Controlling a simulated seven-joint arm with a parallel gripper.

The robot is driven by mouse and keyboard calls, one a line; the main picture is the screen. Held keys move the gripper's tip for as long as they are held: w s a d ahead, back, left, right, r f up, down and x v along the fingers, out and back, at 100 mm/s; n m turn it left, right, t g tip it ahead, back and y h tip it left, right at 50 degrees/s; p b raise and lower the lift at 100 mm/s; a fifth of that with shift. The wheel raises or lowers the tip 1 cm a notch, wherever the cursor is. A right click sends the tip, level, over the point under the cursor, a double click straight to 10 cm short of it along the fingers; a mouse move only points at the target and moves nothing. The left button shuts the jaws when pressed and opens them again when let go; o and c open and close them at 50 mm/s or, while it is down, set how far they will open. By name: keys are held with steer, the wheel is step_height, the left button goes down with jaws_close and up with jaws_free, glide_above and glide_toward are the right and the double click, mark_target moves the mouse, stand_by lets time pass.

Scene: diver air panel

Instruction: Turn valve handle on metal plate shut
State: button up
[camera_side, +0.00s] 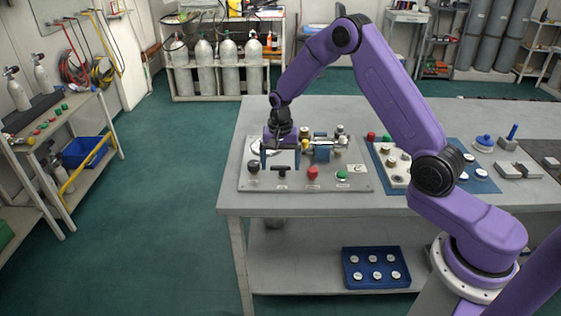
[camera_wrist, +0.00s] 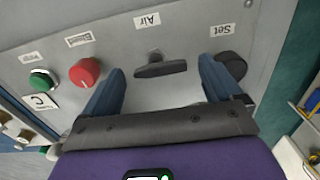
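The metal plate (camera_side: 355,184) lies on the workbench in the side view and fills most of the wrist view (camera_wrist: 200,30). The black bar-shaped valve handle (camera_wrist: 160,69) stands on it below an "Air" label, its bar running nearly left to right in the wrist view. It also shows in the side view (camera_side: 281,170). My gripper (camera_wrist: 161,72) is open, with one blue finger beyond each end of the bar and visible gaps on both sides. In the side view my gripper (camera_side: 281,160) points down at the handle. Fingertip height relative to the bar is unclear.
A red knob (camera_wrist: 85,72) sits left of the handle and a green knob (camera_wrist: 42,80) farther left. A black round knob (camera_wrist: 232,65) is close beside the right finger. Brass and blue fittings (camera_side: 325,146) stand behind. A blue mat (camera_side: 480,186) with parts lies right of the plate.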

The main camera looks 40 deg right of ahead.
mark_target(280, 166)
step_height(280, 166, up, 17)
steer(key=shift+r, duration=0.2)
stand_by(0.7)
steer(key=s+a+n, duration=0.5)
steer(key=s, duration=0.3)
steer(key=s+a+n, duration=0.6)
steer(key=s, duration=0.2)
steer(key=s+d+f+n, duration=0.1)
steer(key=s+n, duration=0.4)
steer(key=s, duration=0.6)
steer(key=s+d+f+n, duration=0.1)
steer(key=s+d+n, duration=0.2)
steer(key=s, duration=0.7)
steer(key=n, duration=0.2)
steer(key=shift+s+f+n, duration=0.15)
steer(key=shift+s+n, duration=0.2)
steer(key=shift+n, duration=0.05)
